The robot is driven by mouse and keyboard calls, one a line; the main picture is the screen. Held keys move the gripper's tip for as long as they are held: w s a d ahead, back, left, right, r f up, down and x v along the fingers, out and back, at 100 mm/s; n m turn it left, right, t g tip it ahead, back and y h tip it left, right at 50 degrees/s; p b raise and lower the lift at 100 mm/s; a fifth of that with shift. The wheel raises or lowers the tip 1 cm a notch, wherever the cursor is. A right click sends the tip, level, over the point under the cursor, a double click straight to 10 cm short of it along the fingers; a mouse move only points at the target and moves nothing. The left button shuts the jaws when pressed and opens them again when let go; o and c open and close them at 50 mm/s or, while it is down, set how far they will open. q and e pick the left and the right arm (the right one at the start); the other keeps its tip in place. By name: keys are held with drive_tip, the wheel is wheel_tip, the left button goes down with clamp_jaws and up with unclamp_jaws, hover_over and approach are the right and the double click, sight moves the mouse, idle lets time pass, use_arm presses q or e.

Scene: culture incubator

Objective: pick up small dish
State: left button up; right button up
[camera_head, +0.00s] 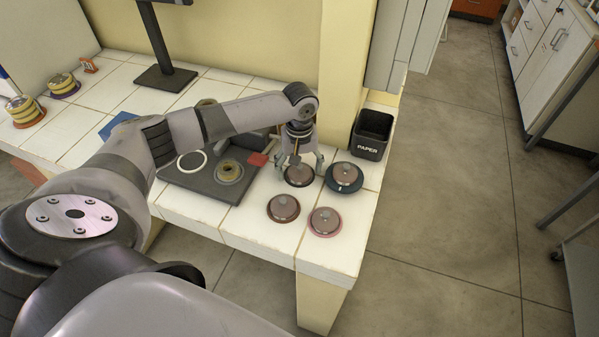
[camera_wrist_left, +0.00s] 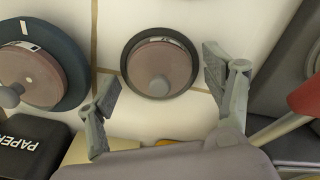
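Several round, lidded, reddish-brown dishes with a knob on top stand on the white tiled bench. One small dish (camera_head: 299,176) with a dark rim is directly below my left gripper (camera_head: 299,161). In the left wrist view this dish (camera_wrist_left: 160,66) lies between the two spread fingers (camera_wrist_left: 160,80), with nothing gripped. The left gripper is open; whether its fingertips touch the bench I cannot tell. A wider dish on a dark teal base (camera_head: 344,177) is just to the right. Two more dishes, one at front left (camera_head: 283,208) and one at front right (camera_head: 325,221), stand nearer the bench edge. My right gripper is not in view.
A black bin marked PAPER (camera_head: 371,135) stands behind the dishes at the right. A dark grey plate (camera_head: 205,184) with a pale ring and a small round jar lies left of them. A yellow pillar (camera_head: 342,70) rises behind. The bench ends close on the right.

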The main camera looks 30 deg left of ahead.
use_arm(q)
drive_tip(key=c, duration=1.1)
drive_tip(key=shift+o, duration=0.2)
